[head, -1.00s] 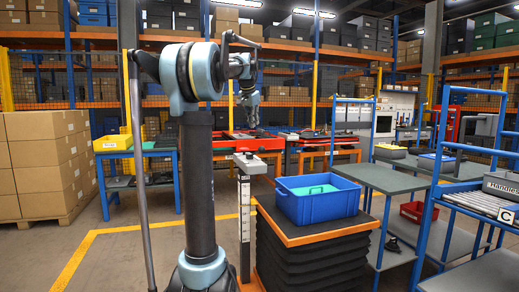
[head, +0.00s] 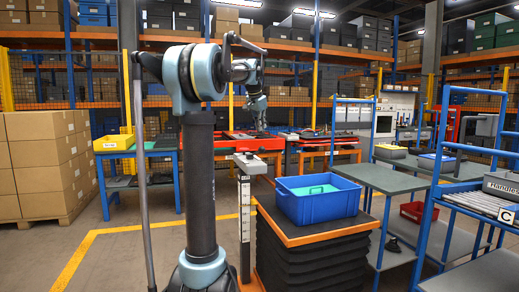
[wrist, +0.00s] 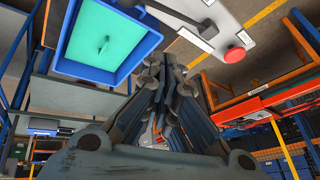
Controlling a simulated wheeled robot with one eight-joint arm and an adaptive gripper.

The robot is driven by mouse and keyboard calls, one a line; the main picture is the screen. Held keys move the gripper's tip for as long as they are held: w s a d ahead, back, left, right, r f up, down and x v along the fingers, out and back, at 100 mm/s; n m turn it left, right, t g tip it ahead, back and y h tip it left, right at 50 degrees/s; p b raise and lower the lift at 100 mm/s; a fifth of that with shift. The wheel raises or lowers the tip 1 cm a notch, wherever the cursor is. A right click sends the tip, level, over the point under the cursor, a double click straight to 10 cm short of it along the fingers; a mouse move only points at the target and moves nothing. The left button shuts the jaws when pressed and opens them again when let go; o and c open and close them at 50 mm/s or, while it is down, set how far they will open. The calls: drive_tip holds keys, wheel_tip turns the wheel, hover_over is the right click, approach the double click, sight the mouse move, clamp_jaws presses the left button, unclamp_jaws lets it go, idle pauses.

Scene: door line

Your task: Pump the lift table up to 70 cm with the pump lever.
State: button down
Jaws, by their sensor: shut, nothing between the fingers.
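The lift table (head: 312,236) has an orange-edged top over black bellows, right of my arm's column. A blue bin (head: 318,207) with a green inside sits on it and also shows at upper left in the wrist view (wrist: 108,37). A post with a scale (head: 245,222) stands at its left; its marks are too small to read. A dark lever (wrist: 186,25) shows at the top of the wrist view, beside a red knob (wrist: 235,54). My gripper (head: 261,128) is beyond the post in the head picture, in the air. Its fingers (wrist: 165,70) are shut and empty.
Grey trolleys (head: 375,178) with blue frames stand to the right. A red-topped bench (head: 225,142) is behind. Stacked cartons (head: 40,165) stand at the left. Yellow-lined floor (head: 115,250) is open at front left.

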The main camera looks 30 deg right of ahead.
drive_tip(key=shift+s+a+f, duration=0.1)
drive_tip(key=shift+s+f, duration=0.2)
drive_tip(key=shift+f, duration=0.55)
drive_tip(key=shift+s+a+f, duration=0.1)
drive_tip(key=shift+s+f, duration=0.2)
drive_tip(key=shift+f, duration=0.6)
drive_tip(key=shift+s+f, duration=0.3)
drive_tip(key=shift+f, duration=0.55)
drive_tip(key=shift+s+f, duration=0.1)
drive_tip(key=shift+f, duration=0.05)
drive_tip(key=shift+s+f, duration=0.15)
drive_tip(key=shift+f, duration=0.05)
